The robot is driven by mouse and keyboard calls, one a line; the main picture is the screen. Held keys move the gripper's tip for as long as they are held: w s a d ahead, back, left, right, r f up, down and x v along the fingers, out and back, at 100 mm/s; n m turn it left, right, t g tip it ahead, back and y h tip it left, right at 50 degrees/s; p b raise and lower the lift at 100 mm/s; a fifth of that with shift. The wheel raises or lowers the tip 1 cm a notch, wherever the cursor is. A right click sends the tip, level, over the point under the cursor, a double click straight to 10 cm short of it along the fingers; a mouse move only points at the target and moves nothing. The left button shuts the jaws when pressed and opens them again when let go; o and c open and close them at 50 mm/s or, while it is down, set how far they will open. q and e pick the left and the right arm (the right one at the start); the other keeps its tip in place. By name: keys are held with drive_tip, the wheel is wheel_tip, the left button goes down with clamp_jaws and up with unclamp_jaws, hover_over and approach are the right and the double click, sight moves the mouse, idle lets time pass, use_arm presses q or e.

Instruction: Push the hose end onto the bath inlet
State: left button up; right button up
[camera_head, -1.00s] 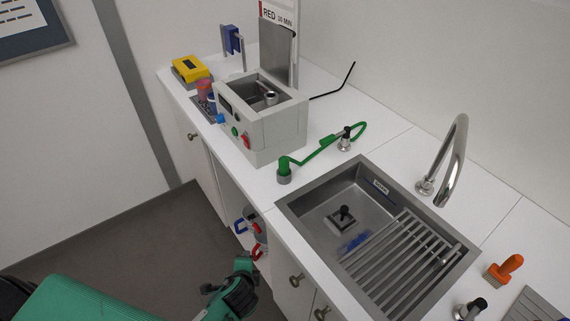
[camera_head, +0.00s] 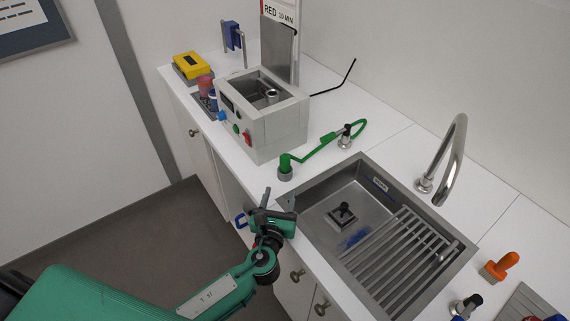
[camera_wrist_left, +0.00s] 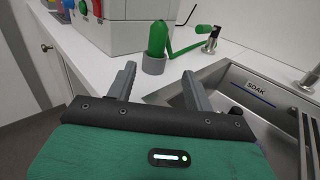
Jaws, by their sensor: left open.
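The green hose end (camera_head: 285,162) stands upright in a grey round holder (camera_head: 285,175) on the counter, left of the sink. Its thin green hose (camera_head: 315,149) runs to a small black-topped valve (camera_head: 345,138). The grey bath (camera_head: 281,126) stands behind it, with blue, green and red parts on its front; I cannot tell which is the inlet. My left gripper (camera_head: 276,198) is open and empty, in front of and below the hose end. In the left wrist view, the hose end (camera_wrist_left: 157,38) shows ahead between the open fingers, apart from them. My right gripper is not in view.
The steel sink (camera_head: 290,204) with a slatted rack (camera_head: 404,255) lies just right of my gripper. A tall curved tap (camera_head: 452,160) stands behind it. An orange-handled brush (camera_head: 500,267) is at the right. A yellow box (camera_head: 190,66) stands at the far left.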

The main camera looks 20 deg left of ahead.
sight(284, 168)
use_arm(q)
drive_tip(key=w, duration=0.4)
drive_tip(key=w+a+p, duration=0.1)
drive_tip(key=w, duration=0.1)
drive_tip(key=shift+w, duration=0.35)
drive_tip(key=shift+w+a+r+p, duration=0.2)
drive_tip(key=shift+w+p, duration=0.2)
drive_tip(key=shift+w, duration=0.15)
drive_tip(key=w, duration=0.2)
drive_tip(key=w+p, duration=0.1)
drive_tip(key=shift+w+a, duration=0.2)
drive_tip(key=shift+a, duration=0.1)
drive_tip(key=shift+w+f, duration=0.1)
drive_tip(key=shift+w, duration=0.3)
drive_tip(key=c, duration=1)
drive_tip(key=shift+c, duration=0.4)
